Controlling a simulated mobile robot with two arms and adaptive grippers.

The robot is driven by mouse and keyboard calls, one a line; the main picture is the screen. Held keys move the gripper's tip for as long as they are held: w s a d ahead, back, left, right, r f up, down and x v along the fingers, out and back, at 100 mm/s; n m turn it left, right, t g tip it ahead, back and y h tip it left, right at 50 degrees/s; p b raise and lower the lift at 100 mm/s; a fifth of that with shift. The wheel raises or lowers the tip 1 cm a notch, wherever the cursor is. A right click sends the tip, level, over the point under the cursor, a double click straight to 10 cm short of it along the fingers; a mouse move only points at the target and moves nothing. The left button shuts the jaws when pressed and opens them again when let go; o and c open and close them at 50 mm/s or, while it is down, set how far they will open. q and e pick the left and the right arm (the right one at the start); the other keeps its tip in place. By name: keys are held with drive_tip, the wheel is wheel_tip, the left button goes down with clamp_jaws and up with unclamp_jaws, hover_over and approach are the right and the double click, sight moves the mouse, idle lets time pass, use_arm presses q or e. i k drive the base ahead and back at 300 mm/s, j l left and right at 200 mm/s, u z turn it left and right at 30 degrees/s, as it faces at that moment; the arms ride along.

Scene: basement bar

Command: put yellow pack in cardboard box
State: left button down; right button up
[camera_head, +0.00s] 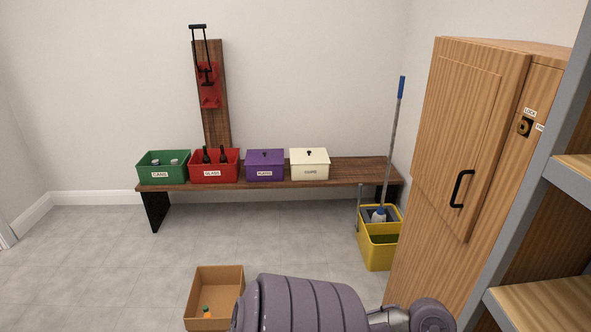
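An open cardboard box (217,277) stands on the floor at the bottom, left of centre. A small orange item with a green top (206,312) lies in it. A grey-purple ribbed arm part of mine covers the bottom centre, overlapping the box's lower right side. No yellow pack can be made out in this view; part of the box's inside is hidden. Neither of my grippers shows, so what they hold cannot be seen.
A wooden bench (340,171) at the back wall bears several labelled bins, among them a green one (150,172) and a red one (228,172). A yellow mop bucket (379,258) and a tall wooden cabinet (455,130) stand right. The left floor is clear.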

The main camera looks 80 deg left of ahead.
sight(225, 308)
drive_tip(key=j+u, duration=0.15)
drive_tip(key=u, duration=0.3)
drive_tip(key=j+u, duration=0.2)
drive_tip(key=u, duration=0.2)
drive_tip(key=j+u, duration=0.15)
drive_tip(key=u, duration=0.3)
drive_tip(key=j+u, duration=0.15)
drive_tip(key=u, duration=0.3)
drive_tip(key=i+j+u, duration=0.15)
drive_tip(key=u, duration=0.25)
drive_tip(key=i+j+u, duration=0.25)
drive_tip(key=i+j, duration=0.15)
drive_tip(key=i+j+u, duration=0.55)
drive_tip(key=i, duration=0.4)
drive_tip(key=i+j, duration=0.15)
drive_tip(key=i, duration=0.05)
